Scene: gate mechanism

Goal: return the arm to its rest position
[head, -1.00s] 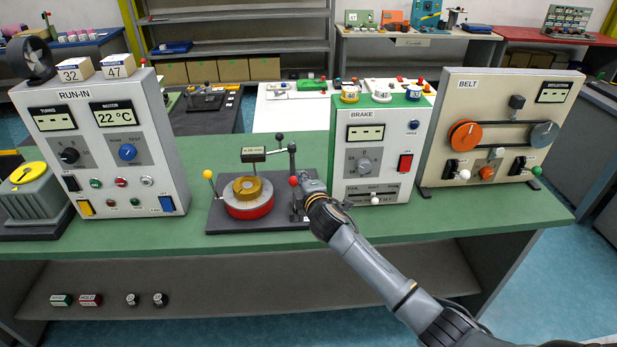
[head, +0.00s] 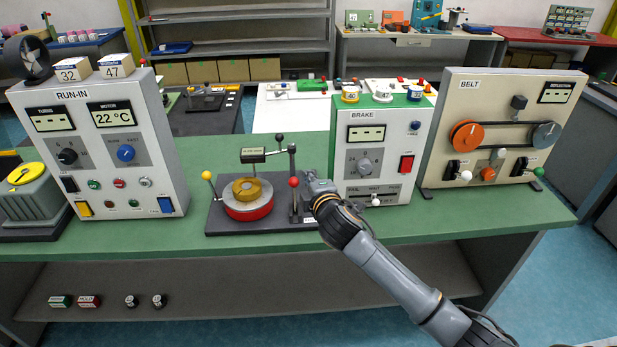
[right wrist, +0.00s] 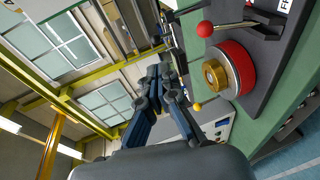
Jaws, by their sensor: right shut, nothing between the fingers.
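My right arm reaches in from the lower right of the head view. Its gripper (head: 310,184) is just right of the gate mechanism, a dark base (head: 225,218) with a red disc (head: 248,209), a brass ring (head: 246,188) and a post with a red ball (head: 293,182). In the right wrist view the fingers (right wrist: 160,76) are together with nothing between them. There the red disc (right wrist: 238,66) and red ball (right wrist: 205,29) show to the right, apart from the fingers. My left gripper is not in view.
The BRAKE panel (head: 385,135) stands close behind and right of the gripper. The RUN-IN panel (head: 75,125) is at the left, the BELT panel (head: 470,100) at the right. The green bench (head: 300,238) is bare along its front edge.

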